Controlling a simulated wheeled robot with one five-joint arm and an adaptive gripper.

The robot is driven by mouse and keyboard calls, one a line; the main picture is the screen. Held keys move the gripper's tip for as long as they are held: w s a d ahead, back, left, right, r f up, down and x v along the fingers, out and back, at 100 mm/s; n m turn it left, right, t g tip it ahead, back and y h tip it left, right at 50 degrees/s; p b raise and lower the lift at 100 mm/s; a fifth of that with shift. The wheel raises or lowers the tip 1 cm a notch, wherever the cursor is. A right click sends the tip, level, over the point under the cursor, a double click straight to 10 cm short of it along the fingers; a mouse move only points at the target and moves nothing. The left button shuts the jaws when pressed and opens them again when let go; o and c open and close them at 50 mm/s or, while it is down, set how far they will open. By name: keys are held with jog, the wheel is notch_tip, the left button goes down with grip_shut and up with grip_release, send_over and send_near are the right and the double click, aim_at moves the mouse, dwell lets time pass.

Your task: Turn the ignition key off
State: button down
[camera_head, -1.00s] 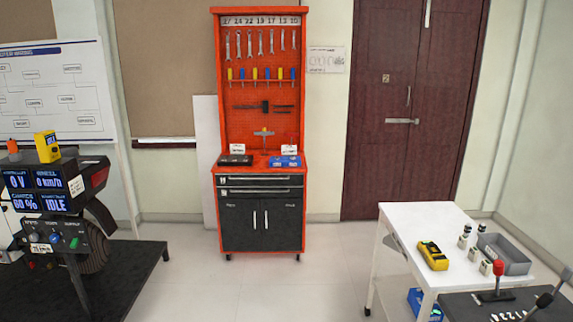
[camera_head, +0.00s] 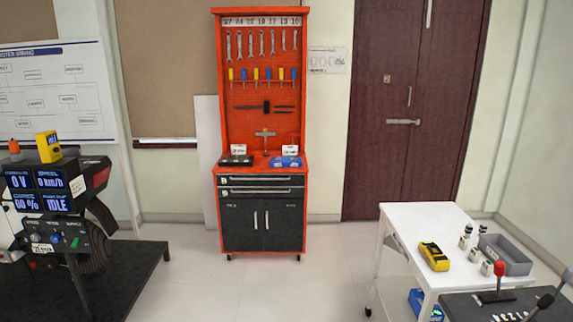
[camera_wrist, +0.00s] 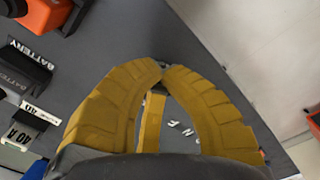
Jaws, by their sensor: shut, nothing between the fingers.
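My gripper (camera_wrist: 163,70) has two yellow ribbed fingers in the wrist view. Their tips meet, with nothing held between them, over a dark grey surface. A small dark part shows just past the tips; I cannot tell what it is. In the head view my gripper is not seen. I cannot make out the ignition key in either view.
White letters (camera_wrist: 184,130) lie on the grey surface behind the fingers. A black battery block (camera_wrist: 25,72) is at the left of the wrist view. A white table (camera_head: 415,215) with a yellow meter (camera_head: 434,256) stands right. An orange tool cabinet (camera_head: 262,180) stands at the back.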

jog(key=shift+s+d+f, duration=0.1)
jog(key=shift+d, duration=0.1)
jog(key=shift+s+d+b, duration=0.25)
jog(key=shift+d+b, duration=0.15)
jog(key=shift+b, duration=0.05)
jog(key=shift+d, duration=0.1)
jog(key=shift+s+d, duration=0.1)
jog(key=shift+d, duration=0.15)
dwell(0.5)
